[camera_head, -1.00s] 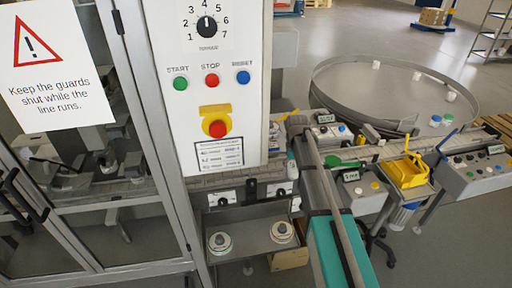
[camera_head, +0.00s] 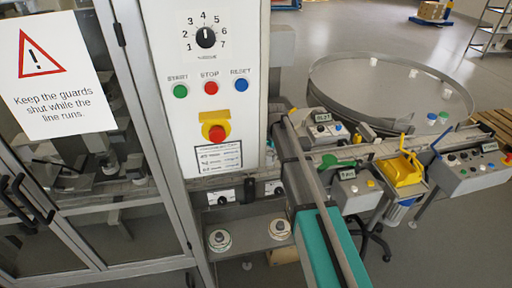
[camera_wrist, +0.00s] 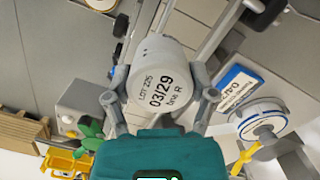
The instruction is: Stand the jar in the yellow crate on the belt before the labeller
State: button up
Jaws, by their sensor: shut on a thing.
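A white jar (camera_wrist: 158,62) printed "LOT 225 03/29 line R" is between the two grey fingers of my gripper (camera_wrist: 161,97) in the wrist view. The fingers are shut on its sides. In the head view I cannot make out the jar or the fingertips. A yellow part also shows at lower left in the wrist view (camera_wrist: 62,163). The belt (camera_head: 372,149) runs from the round table towards the cabinet. I cannot clearly identify the labeller.
A white control panel (camera_head: 208,105) and glazed guard doors (camera_head: 90,215) stand at left. Small control boxes (camera_head: 355,192) line the belt. A large round table (camera_head: 395,85) with several small jars is behind. A reel (camera_wrist: 262,117) is close at right in the wrist view.

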jog(key=a+m, duration=0.1)
jog(key=a+r+m+p, duration=0.1)
jog(key=a+m, duration=0.1)
jog(key=w+a+m, duration=0.1)
jog(key=m, duration=0.1)
jog(key=shift+a+r+y, duration=0.3)
jog(key=shift+a+r, duration=0.05)
jog(key=shift+f, duration=0.15)
notch_tip(320, 180, down, 6)
jog(key=b, duration=0.6)
jog(key=shift+f, duration=0.25)
jog(key=shift+f+b, duration=0.4)
jog(key=shift+b, duration=0.2)
dwell(0.5)
